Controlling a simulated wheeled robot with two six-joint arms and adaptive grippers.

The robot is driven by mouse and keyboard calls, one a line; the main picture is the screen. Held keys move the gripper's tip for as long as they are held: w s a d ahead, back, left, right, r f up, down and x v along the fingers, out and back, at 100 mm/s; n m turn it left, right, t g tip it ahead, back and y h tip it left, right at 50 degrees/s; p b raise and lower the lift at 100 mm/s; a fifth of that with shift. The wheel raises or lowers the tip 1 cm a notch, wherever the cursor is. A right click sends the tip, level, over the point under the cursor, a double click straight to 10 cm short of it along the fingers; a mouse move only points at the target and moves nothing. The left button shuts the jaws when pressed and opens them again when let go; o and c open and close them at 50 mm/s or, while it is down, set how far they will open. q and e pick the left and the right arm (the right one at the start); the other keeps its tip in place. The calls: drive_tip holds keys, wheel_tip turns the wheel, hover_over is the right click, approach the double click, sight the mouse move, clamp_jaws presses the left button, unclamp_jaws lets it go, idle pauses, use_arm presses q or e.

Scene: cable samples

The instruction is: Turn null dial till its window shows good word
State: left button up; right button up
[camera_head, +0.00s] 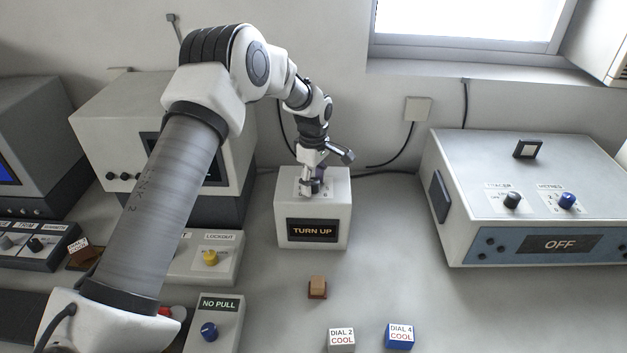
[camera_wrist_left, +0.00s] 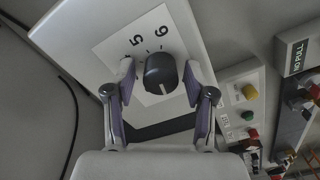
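A pale box (camera_head: 341,215) stands at the back middle, and its dark front window (camera_head: 312,230) reads "TURN UP". On its top is a dark round dial (camera_wrist_left: 160,74) with a white pointer line, on a white plate with the numbers 5 and 6 showing in the left wrist view. My left gripper (camera_head: 312,186) is low over the box top. In the wrist view its fingers (camera_wrist_left: 159,80) are open on either side of the dial, with a small gap seeming to show at each side. The gripper mostly hides the dial in the head view. My right gripper is not in view.
A "NO PULL" panel (camera_head: 220,305) and a "LOCKOUT" panel (camera_head: 225,270) stand left of the box. A large unit (camera_head: 470,220) reading "OFF" is at the right. A brown block (camera_head: 317,288) and small blocks marked "COOL" (camera_head: 341,340) lie in front.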

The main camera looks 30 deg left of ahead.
use_arm(q)
drive_tip(key=shift+s+r, duration=0.1)
drive_tip(key=shift+s, duration=0.05)
drive_tip(key=c, duration=0.5)
clamp_jaws()
